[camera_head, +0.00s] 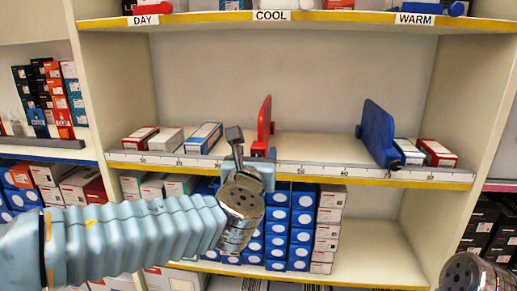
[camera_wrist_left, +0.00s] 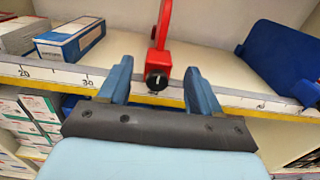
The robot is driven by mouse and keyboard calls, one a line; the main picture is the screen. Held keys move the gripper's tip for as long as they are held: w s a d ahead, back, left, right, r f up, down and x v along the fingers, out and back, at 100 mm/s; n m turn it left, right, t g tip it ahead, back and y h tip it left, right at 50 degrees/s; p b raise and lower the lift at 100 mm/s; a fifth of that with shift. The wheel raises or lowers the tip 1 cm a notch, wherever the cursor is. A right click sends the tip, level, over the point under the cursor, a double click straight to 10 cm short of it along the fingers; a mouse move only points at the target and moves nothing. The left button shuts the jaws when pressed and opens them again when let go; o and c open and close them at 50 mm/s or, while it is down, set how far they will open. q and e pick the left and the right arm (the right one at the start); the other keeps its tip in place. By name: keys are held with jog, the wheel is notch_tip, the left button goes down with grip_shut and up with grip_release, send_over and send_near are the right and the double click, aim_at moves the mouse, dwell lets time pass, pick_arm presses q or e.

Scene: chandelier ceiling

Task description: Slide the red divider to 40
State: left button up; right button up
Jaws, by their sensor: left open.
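The red divider (camera_head: 264,125) stands upright on the middle shelf, with a dark-faced red knob at its front edge. In the left wrist view, the red divider (camera_wrist_left: 160,40) and its knob stand above the ruler strip (camera_wrist_left: 60,77), to the right of the 30 mark. The number below the knob is too small to read surely. In the wrist view, my left gripper's (camera_wrist_left: 157,82) blue fingers are apart, one on each side of the knob; contact cannot be told.
A blue divider (camera_head: 377,135) stands to the right, with boxes (camera_head: 437,153) beyond it. Boxes (camera_head: 204,137) stand left of the red divider. The shelf between the dividers is bare. My right arm's metal link shows at lower right.

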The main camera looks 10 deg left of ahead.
pick_arm(q)
jog(key=s, duration=0.7)
jog(key=shift+s, duration=0.25)
notch_tip(320, 180, down, 31)
jog(key=n+g+h+p, duration=0.1)
jog(key=n+g, duration=0.8)
jog(key=g, duration=0.2)
jog(key=s+a+f+n+g+h+p, duration=0.1)
jog(key=s+f+n+g, duration=0.1)
jog(key=s+f+n, duration=0.3)
jog(key=s+a+f+n+g+h, duration=0.1)
jog(key=s+f+n, duration=0.4)
jog(key=f+n, duration=0.8)
jog(key=s+a+f+n+g+h+p, duration=0.1)
jog(key=s+f+n+g, duration=0.2)
jog(key=f+n, duration=0.6)
jog(key=s+n, duration=0.2)
jog(key=shift+s+a+p, duration=0.15)
jog(key=shift+s+p, duration=0.15)
jog(key=shift+s, duration=0.1)
